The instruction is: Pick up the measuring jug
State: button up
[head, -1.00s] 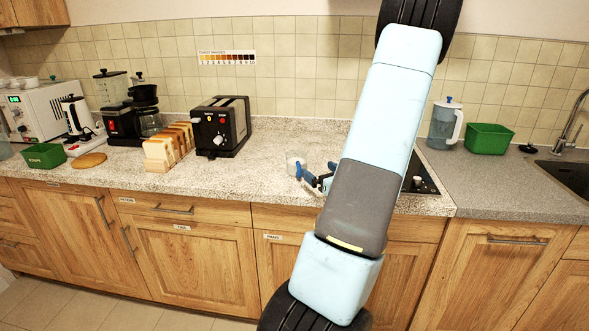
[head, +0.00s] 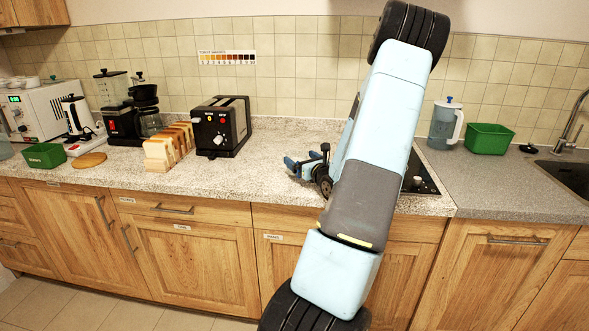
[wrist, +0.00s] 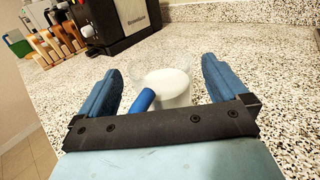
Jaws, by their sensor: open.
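The measuring jug (wrist: 174,88) is a clear cup with white contents and a blue handle (wrist: 143,101) in the wrist view. It stands upright on the speckled counter. Its handle points towards my gripper's palm. My gripper (wrist: 160,67) is open, with one blue finger on each side of the jug in the picture. I see no finger touching it. The palm bar hides part of the jug's near side.
A black toaster (head: 222,125) and a rack of bread slices (head: 168,147) stand left of my gripper. A dark hob (head: 422,178) lies partly behind my arm. A jug with a blue lid (head: 444,125) and a green tub (head: 489,138) stand right. The counter front is clear.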

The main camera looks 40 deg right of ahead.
jog(key=shift+w, duration=0.45)
jog(key=shift+c, duration=0.4)
jog(key=c, duration=1)
jog(key=shift+c, duration=0.6)
jog(key=shift+r, duration=0.15)
